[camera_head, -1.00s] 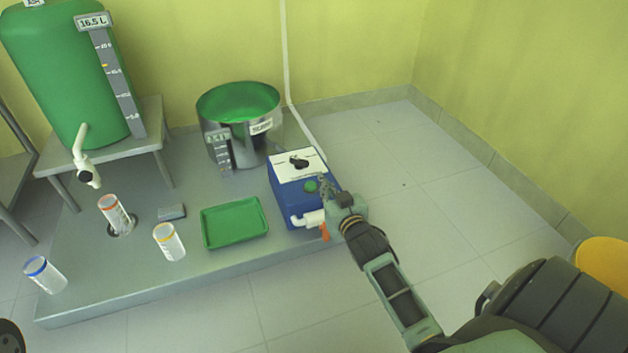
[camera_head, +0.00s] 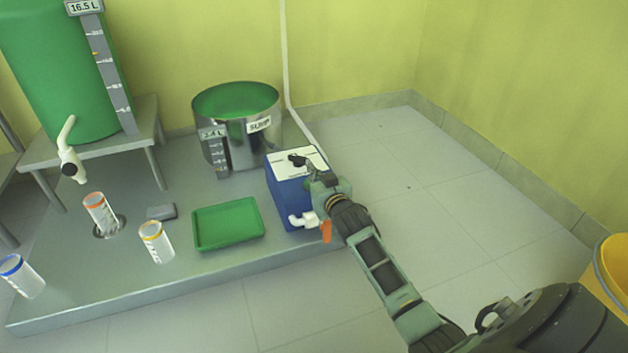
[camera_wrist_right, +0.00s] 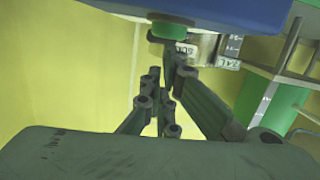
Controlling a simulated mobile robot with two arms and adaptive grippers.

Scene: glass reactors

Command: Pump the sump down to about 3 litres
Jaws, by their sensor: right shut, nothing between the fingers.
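The sump (camera_head: 238,140) is a steel pot of green liquid at the back of the platform. The small display on its gauge (camera_head: 213,134) seems to read 3.4 L, but it is hard to make out. The pump (camera_head: 287,190) is a blue box with a white top panel and a black knob (camera_head: 297,160). My right gripper (camera_head: 314,172) is shut and empty at the pump's right top edge. In the right wrist view the shut fingers (camera_wrist_right: 168,62) point at the pump's green button (camera_wrist_right: 168,30); contact cannot be told. My left gripper is not in view.
A green tank (camera_head: 60,75) reading 16.5 L stands on a stool at left. A green tray (camera_head: 228,223), a grey block (camera_head: 161,211) and several labelled cylinders sit on the platform. A yellow bin (camera_head: 612,268) is at right. Open floor lies right of the pump.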

